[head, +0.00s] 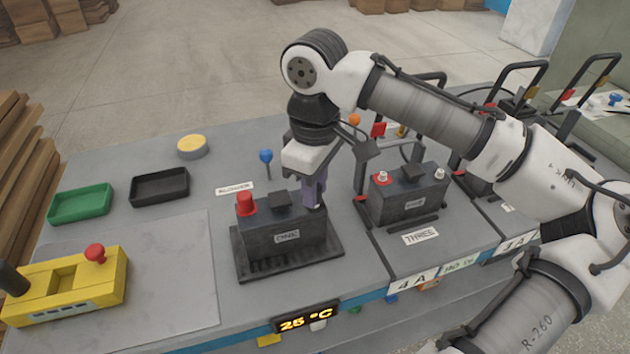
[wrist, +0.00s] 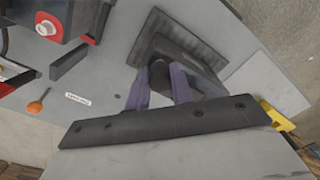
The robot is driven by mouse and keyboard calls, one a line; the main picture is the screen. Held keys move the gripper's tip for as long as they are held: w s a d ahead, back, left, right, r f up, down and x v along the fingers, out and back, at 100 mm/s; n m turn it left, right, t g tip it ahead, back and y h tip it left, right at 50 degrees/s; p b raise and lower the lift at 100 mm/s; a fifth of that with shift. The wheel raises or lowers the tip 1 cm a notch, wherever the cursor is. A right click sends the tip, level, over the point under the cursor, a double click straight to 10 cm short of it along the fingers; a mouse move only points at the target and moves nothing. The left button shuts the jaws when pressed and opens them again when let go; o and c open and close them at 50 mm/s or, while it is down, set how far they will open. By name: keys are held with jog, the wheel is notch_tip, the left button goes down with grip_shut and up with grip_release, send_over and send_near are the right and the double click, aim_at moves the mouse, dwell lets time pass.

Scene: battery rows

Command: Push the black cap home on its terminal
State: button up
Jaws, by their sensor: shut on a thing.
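A dark battery (head: 285,238) stands on a black tray (head: 250,266) on the grey bench. A red cap (head: 245,203) covers its left terminal. My gripper (head: 315,196), with purple fingers, points down over the battery's right terminal end. In the wrist view, my gripper (wrist: 163,88) is shut on a black cap (wrist: 159,73), which shows as a dark piece between the fingers. In the head view the fingers hide the cap. A small pale spot shows just under the fingertips, so I cannot tell how far the cap sits on the terminal.
A second battery (head: 408,195) with bare terminals stands to the right, by the label THREE (head: 421,237). An orange knob (head: 355,119) and a blue knob (head: 266,156) stand behind. Green (head: 81,204) and black (head: 160,186) trays and a yellow box (head: 70,285) lie left.

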jog(key=shift+f, duration=0.55)
dwell(1.0)
jog(key=o, duration=1.5)
jog(key=shift+r, duration=0.1)
jog(key=shift+r+p, duration=3.4)
jog(key=shift+r, duration=0.05)
